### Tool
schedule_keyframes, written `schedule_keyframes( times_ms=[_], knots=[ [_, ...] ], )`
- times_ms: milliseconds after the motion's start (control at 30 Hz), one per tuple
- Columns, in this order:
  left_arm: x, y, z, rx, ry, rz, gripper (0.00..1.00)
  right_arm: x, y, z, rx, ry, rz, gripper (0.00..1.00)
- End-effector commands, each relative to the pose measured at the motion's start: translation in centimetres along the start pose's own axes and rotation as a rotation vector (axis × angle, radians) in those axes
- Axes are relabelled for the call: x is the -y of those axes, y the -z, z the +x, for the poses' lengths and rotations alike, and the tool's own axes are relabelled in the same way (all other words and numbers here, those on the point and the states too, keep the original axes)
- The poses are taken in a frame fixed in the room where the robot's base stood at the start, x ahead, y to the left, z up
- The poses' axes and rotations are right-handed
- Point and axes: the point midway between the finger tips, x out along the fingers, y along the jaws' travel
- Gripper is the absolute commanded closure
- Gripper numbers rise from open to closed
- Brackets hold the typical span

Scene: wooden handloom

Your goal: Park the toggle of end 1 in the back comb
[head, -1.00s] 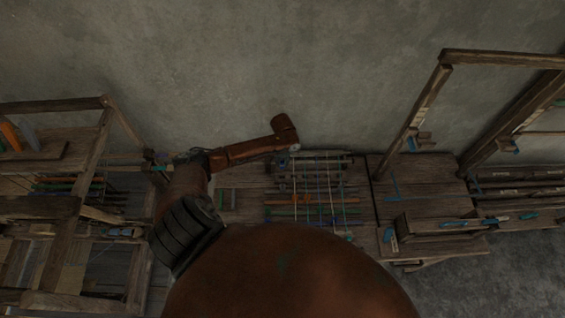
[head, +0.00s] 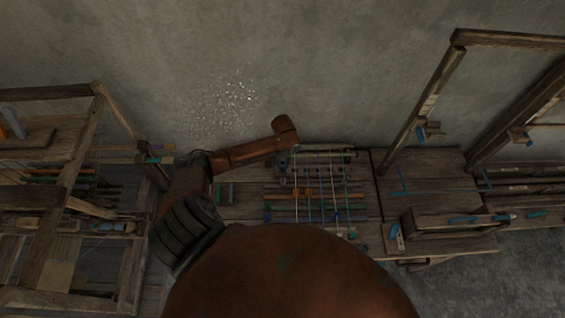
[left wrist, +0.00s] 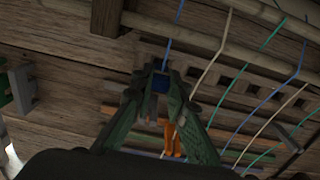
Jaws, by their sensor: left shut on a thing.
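My left gripper (left wrist: 160,82) is shut on a small blue toggle (left wrist: 161,85), held between its green fingertips in the left wrist view. A blue thread (left wrist: 167,55) shows just beyond the fingertips. To their right, a wooden bar with a row of dark square notches (left wrist: 223,75), which looks like the comb, runs slantwise under several stretched threads. The toggle appears apart from the notches; its height above the wood cannot be told. In the head view my left gripper (head: 283,163) is small and dark, over the left side of the threads. My right gripper is not in view.
White, green and blue threads (head: 320,180) cross several coloured rods (head: 310,217) on the wooden bench. An orange piece (left wrist: 174,139) lies behind the right finger. A wooden frame (head: 425,100) stands at right, and a wooden rack (head: 85,150) at left. A concrete wall is behind.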

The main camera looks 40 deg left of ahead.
Motion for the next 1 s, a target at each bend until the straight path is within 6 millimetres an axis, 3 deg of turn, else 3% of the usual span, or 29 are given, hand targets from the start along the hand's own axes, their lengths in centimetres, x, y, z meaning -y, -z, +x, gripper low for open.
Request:
schedule_keyframes(
  times_ms=[533, 867, 900, 1000],
  knots=[
    [0.0, 0.0, 3.2, -0.001, -0.001, 0.0, 0.96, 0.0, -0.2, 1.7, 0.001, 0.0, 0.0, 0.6],
    [0.0, 0.0, 3.5, 0.0, 0.0, 0.0, 0.96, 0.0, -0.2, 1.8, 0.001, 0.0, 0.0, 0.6],
    [0.0, 0.0, 3.5, 0.0, 0.0, 0.0, 0.84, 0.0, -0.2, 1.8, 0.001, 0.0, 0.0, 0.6],
    [0.0, 0.0, 3.5, 0.0, 0.0, 0.0, 0.77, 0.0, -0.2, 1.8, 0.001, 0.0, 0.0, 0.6]
  ],
)
